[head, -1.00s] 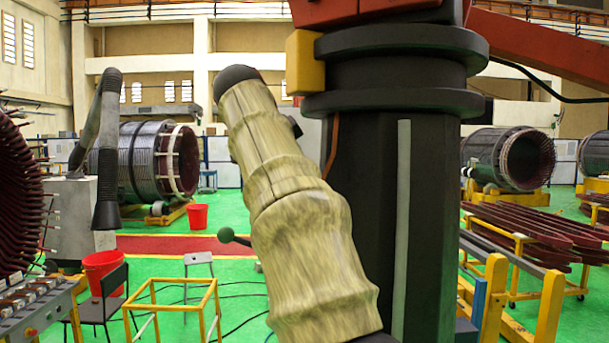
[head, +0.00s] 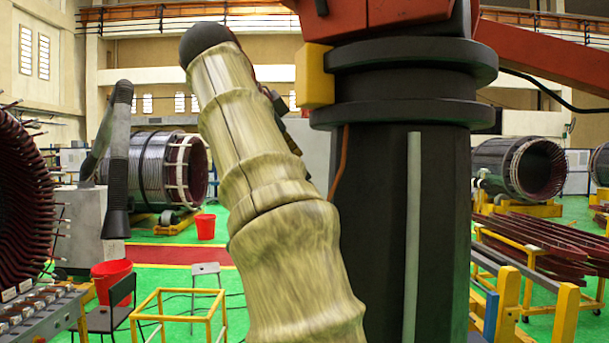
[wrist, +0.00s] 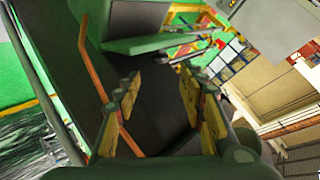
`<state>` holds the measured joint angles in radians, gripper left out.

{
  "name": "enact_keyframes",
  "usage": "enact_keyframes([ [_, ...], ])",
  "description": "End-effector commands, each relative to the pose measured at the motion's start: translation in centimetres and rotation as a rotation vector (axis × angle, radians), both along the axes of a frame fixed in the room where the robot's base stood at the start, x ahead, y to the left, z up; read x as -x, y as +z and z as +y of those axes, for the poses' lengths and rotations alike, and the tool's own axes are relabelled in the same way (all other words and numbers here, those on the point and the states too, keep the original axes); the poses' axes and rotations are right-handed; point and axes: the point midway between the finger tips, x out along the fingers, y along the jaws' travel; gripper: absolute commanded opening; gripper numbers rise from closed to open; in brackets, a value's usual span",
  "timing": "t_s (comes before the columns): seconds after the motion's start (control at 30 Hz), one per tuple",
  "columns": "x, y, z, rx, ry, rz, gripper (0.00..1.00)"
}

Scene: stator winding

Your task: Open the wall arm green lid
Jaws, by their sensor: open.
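In the wrist view my gripper (wrist: 160,92) is open, with worn yellowish pads on both fingers and nothing held between them. A flat dull-green panel (wrist: 145,44), which looks like the green lid, lies just beyond the fingertips, towards the top. It appears apart from the fingers, though its exact distance is unclear. A dark surface fills the space between and behind the fingers. In the head view neither my gripper nor a green lid can be made out.
In the head view a thick black column (head: 385,230) stands close on the right. A yellow frame (head: 180,318), a stool (head: 206,269) and red buckets (head: 205,227) stand on the green floor at left. Burgundy bars (head: 545,245) lie on a rack at right.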

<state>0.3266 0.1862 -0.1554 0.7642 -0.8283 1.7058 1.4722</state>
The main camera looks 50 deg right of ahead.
Motion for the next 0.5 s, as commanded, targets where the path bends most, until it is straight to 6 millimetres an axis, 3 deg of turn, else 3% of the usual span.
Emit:
enact_keyframes([
  [0.2, 0.2, 0.9, 1.4, -0.001, 0.001, 0.0, 0.4],
  [0.5, 0.2, 1.0, 1.5, -0.001, 0.0, 0.0, 0.39],
])
